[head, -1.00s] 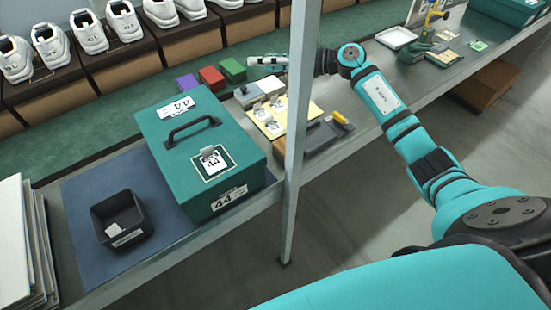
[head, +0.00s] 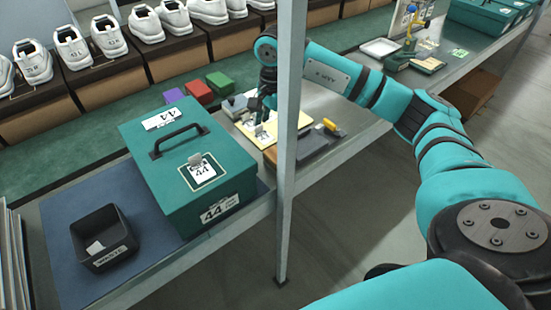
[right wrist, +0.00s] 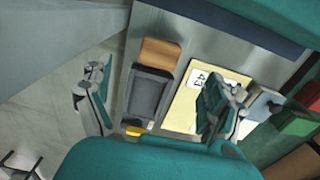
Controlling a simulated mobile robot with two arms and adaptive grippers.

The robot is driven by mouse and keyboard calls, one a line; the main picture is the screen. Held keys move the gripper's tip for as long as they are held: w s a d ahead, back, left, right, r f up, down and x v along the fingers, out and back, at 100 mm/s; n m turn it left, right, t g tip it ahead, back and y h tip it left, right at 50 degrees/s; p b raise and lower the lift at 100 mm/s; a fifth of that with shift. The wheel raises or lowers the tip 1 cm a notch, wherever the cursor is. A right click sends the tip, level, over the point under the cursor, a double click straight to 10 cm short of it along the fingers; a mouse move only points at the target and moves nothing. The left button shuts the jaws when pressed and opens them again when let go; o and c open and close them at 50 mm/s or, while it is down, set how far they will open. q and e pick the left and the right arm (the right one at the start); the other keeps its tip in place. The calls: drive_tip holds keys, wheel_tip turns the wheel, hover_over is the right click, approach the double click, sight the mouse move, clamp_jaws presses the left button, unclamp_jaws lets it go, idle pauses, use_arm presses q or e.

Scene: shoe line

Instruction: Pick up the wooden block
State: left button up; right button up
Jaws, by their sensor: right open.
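The wooden block (right wrist: 160,53) is light brown and lies at the upper end of a dark grey tray in the right wrist view. In the head view only a brown edge of it (head: 271,156) shows beside the grey post, which hides part of it. My right gripper (right wrist: 155,98) is open and empty, with its fingers apart on either side of the tray in the right wrist view. The block appears above the line between the fingertips, not between them. In the head view the right gripper (head: 263,106) is above the bench near the yellow sheet. My left gripper is not in view.
The grey post (head: 290,130) stands at the bench front, close to my right arm. A green box (head: 190,170) and a black bin (head: 103,237) stand left.

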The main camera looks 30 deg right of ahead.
sight(276, 154)
wheel_tip(276, 154, down, 10)
drive_tip(key=shift+d+r+p, duration=0.15)
drive_tip(key=shift+p, duration=0.3)
drive_tip(key=c, duration=1.3)
